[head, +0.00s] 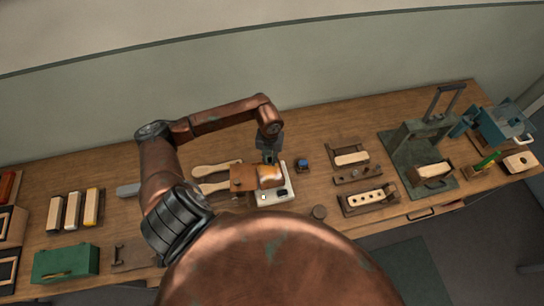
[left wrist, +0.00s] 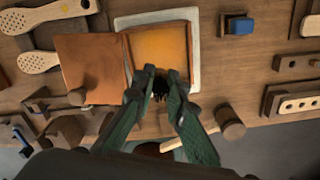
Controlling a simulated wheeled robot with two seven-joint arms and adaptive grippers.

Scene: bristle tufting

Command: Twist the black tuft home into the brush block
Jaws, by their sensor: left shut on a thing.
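My left gripper (head: 269,157) is over the open copper-brown box; it also shows in the left wrist view (left wrist: 161,76). Its two green fingers are shut on a black tuft (left wrist: 160,90), whose dark bristles show between the fingertips. The tuft cannot be made out in the head view. A pale wooden block with several dark holes, likely the brush block (head: 365,198), sits in a dark holder to the right of the gripper. It shows partly at the right edge of the left wrist view (left wrist: 300,103), apart from the tuft. My right gripper is not in view.
The copper-brown box (left wrist: 90,68) has an orange inside and stands on a white base (head: 276,197). Pale handles with holes (head: 216,169) lie left of it. A small blue item (head: 302,163) and a round dark peg (head: 319,212) are nearby. A green press (head: 415,147) stands farther right.

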